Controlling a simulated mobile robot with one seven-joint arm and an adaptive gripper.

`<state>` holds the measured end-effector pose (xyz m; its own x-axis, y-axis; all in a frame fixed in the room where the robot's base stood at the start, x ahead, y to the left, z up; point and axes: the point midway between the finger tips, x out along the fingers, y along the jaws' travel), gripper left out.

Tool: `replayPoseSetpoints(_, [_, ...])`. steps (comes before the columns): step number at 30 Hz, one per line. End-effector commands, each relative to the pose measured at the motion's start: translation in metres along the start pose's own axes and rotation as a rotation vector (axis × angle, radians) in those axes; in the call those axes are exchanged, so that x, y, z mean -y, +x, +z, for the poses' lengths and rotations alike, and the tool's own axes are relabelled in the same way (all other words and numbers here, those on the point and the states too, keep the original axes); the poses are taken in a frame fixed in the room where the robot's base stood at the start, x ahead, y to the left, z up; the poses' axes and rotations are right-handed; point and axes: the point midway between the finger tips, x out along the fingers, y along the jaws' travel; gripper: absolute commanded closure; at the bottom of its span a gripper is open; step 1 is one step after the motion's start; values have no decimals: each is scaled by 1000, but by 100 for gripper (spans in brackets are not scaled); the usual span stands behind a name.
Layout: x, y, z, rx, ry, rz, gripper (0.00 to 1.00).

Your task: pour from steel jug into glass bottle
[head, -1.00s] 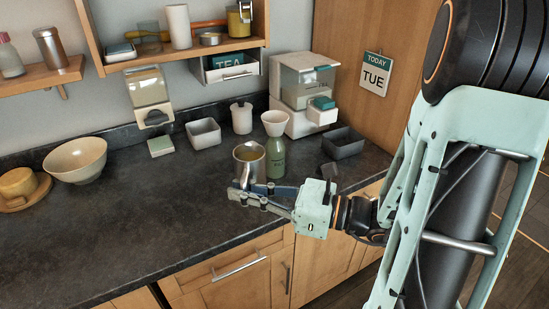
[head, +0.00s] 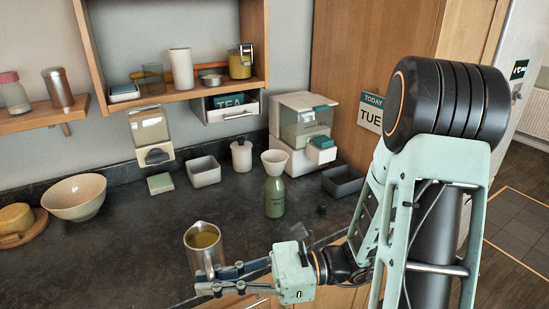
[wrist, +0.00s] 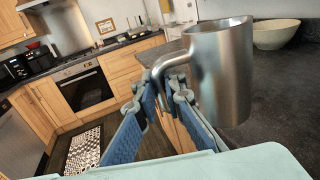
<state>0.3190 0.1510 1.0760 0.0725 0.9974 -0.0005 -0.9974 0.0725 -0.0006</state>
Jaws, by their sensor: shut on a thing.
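The steel jug (head: 203,262) is near the counter's front edge in the head view, roughly upright, with yellowish liquid inside. My gripper (head: 207,281) is shut on its handle. In the wrist view the jug (wrist: 222,75) hangs at the right of my fingers (wrist: 172,88), its handle between them. The green glass bottle (head: 274,198) stands upright on the counter, behind and to the right of the jug, clearly apart from it. The liquid level inside the bottle cannot be told.
A dark open tray (head: 343,182) and a white dispenser (head: 302,130) stand behind the bottle. A white tub (head: 204,172) and a lidded pot (head: 241,157) are at the back. A cream bowl (head: 74,197) is at the left. The counter left of the jug is clear.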

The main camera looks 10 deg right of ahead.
Motion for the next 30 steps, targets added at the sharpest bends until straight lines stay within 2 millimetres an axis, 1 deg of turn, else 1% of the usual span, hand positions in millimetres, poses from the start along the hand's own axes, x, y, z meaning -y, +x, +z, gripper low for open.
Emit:
replayPoseSetpoints(1, [-12, 6, -4, 5, 2, 68, 100])
replayPoseSetpoints(3, [-29, 10, -10, 5, 2, 165, 100])
replayPoseSetpoints(7, [-60, 14, -23, 6, 1, 346, 100])
replayPoseSetpoints(11, [-87, 11, -36, 5, 0, 529, 100])
replayPoseSetpoints(15, [-112, 2, -49, 6, 0, 727, 100])
replayPoseSetpoints(18, [-127, -7, -59, 5, 0, 874, 100])
replayPoseSetpoints(24, [-146, -32, -77, 6, 1, 1171, 100])
replayPoseSetpoints(30, [-152, -60, -92, 5, 1, 1461, 100])
